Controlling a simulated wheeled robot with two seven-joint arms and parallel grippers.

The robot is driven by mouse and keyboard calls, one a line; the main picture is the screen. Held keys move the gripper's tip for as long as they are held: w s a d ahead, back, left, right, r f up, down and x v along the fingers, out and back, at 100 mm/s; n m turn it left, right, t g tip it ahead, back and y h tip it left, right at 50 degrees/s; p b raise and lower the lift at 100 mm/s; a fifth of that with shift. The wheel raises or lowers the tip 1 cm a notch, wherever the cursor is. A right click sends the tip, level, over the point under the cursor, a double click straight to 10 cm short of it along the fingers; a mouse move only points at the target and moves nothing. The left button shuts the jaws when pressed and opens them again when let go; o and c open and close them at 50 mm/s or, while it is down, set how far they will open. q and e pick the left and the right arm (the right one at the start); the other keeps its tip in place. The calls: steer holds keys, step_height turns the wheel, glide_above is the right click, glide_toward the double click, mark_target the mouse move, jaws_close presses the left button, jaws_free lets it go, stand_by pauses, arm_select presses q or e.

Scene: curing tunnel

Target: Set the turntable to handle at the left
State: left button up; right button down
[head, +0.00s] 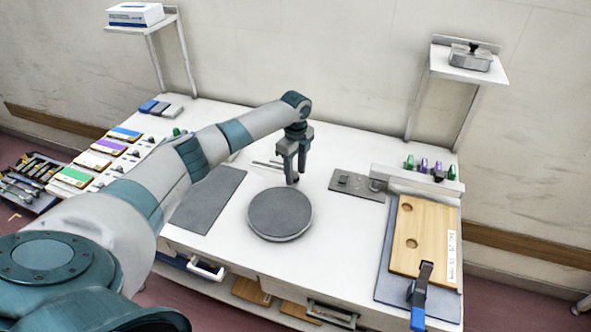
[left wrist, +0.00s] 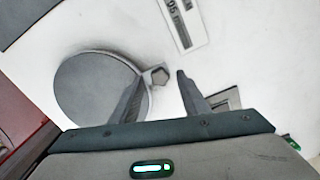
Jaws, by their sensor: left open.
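The turntable (head: 280,214) is a round grey disc on the white table, right of the dark grey mat. Its small dark handle knob (head: 295,180) is at the far edge, slightly right of centre, partly hidden by my gripper. My left gripper (head: 291,177) points down over that far edge and is open. In the left wrist view the disc (left wrist: 90,90) lies left, and the knob (left wrist: 157,75) shows between the two fingertips (left wrist: 160,77), with a gap on the right finger's side. I cannot tell whether the left finger touches it. My right gripper is not in view.
A grey mat (head: 208,199) lies left of the turntable. A metal plate (head: 357,185) lies to its right, then a wooden board (head: 424,235) with a blue-handled clamp (head: 419,300). Shelf stands (head: 470,62) rise at the back. Table in front of the disc is clear.

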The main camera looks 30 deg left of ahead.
arm_select(q)
steer(key=shift+f, duration=0.25)
steer(key=shift+c, duration=0.5)
jaws_close()
